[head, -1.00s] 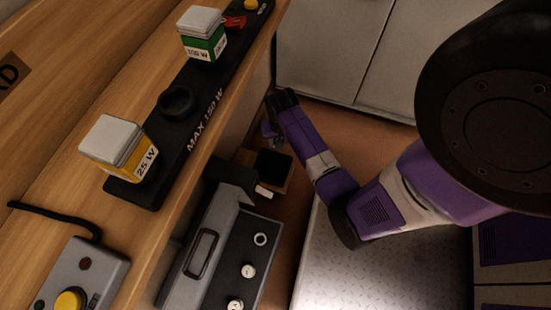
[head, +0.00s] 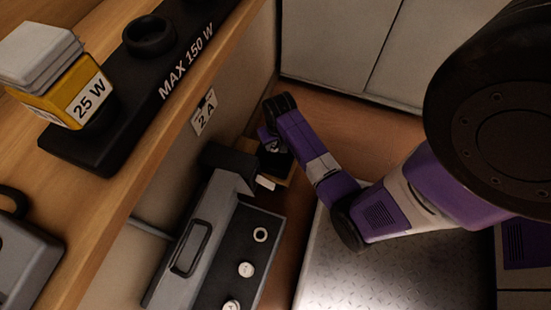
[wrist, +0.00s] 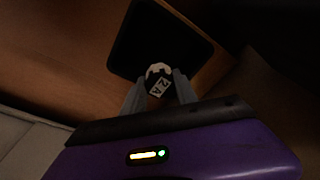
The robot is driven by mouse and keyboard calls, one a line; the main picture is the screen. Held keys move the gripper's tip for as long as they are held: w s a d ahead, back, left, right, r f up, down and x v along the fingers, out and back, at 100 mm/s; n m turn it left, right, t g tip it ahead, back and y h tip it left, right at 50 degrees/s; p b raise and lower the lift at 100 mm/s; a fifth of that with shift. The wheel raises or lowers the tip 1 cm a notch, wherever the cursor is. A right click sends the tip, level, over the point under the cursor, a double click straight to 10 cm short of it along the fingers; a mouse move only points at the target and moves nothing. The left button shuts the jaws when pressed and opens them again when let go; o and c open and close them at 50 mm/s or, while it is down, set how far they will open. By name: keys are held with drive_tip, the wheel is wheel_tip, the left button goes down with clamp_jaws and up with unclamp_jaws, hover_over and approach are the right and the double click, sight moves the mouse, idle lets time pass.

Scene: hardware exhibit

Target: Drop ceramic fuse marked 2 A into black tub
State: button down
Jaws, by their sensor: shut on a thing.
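The ceramic fuse (wrist: 153,69), white at its end with a dark body and a label that reads 2 A, is between my fingers in the wrist view. My gripper (wrist: 160,88) is shut on it. The black tub (wrist: 125,50) is a dark rounded square just beyond the fuse, which overlaps its near edge in the picture. In the head view the black tub (head: 282,165) is low by the bench, partly covered by my gripper (head: 271,145). The fuse cannot be made out there, and its height above the tub cannot be told.
A brown wooden stand (wrist: 205,72) supports the tub. A grey case (head: 213,220) with round fuse fittings stands in front of it. Pale cabinets (head: 330,40) stand behind.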

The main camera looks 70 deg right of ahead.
drive_tip(key=shift+f+b, duration=0.85)
drive_tip(key=shift+f, duration=0.3)
drive_tip(key=c, duration=0.9)
unclamp_jaws()
drive_tip(key=shift+s+a+r+p, duration=0.15)
drive_tip(key=shift+r+p, duration=0.65)
drive_tip(key=shift+r, duration=0.5)
drive_tip(key=shift+s+a+r+p, duration=0.15)
drive_tip(key=shift+r+p, duration=0.6)
drive_tip(key=shift+r, duration=0.55)
drive_tip(key=shift+s+a+r+p, duration=0.15)
drive_tip(key=shift+r+p, duration=0.65)
drive_tip(key=shift+r, duration=0.5)
drive_tip(key=shift+w, duration=0.1)
